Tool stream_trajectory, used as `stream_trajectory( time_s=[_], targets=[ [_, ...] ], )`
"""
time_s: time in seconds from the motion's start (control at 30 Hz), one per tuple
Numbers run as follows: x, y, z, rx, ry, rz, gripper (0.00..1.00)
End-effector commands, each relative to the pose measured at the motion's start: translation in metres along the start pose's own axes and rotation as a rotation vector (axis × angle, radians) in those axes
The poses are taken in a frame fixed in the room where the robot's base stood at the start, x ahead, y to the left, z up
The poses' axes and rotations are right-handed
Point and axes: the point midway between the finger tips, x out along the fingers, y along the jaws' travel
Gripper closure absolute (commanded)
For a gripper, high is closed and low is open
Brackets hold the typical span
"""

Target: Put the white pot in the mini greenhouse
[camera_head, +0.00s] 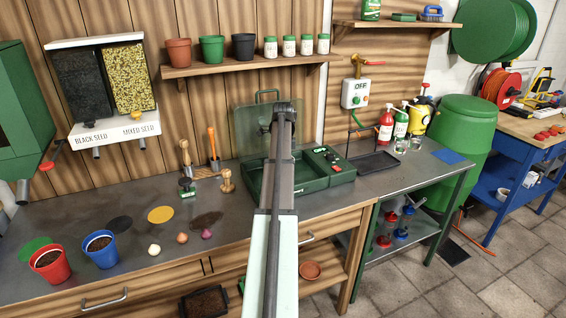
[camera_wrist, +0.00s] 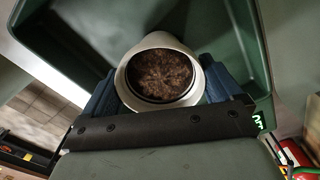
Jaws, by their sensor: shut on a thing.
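The white pot (camera_wrist: 162,42) holds dark brown soil and sits between the blue fingers of my gripper (camera_wrist: 160,83), which is shut on it. In the wrist view the green mini greenhouse (camera_wrist: 252,45) lies behind and around the pot, and the pot is over its interior. I cannot tell whether the pot touches the floor. In the head view the greenhouse (camera_head: 322,181) stands on the bench with its clear lid (camera_head: 248,128) raised. My arm covers its middle and hides both my gripper and the pot there.
Right of the greenhouse are a black tray (camera_head: 374,162) and spray bottles (camera_head: 386,125). A wooden tool stand (camera_head: 206,170) and stamps are to its left. Red (camera_head: 50,266) and blue (camera_head: 102,252) soil pots stand at the bench's left front. A shelf (camera_head: 245,66) hangs above.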

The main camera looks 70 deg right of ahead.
Motion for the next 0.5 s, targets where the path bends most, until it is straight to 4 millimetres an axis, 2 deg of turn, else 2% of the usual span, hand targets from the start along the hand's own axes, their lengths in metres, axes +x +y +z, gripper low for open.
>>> stream_trajectory(
  time_s=[0.17, 0.2, 0.27, 0.5],
  targets=[
    [0.0026, 0.0001, 0.0, 0.0, 0.0, 0.001, 0.44],
    [0.0029, 0.0, 0.0, 0.0, 0.0, 0.001, 0.06],
    [0.0027, 0.0, 0.0, 0.0, 0.0, 0.001, 0.0],
    [0.0018, 0.0, 0.0, 0.0, 0.0, 0.0, 0.0]
  ],
)
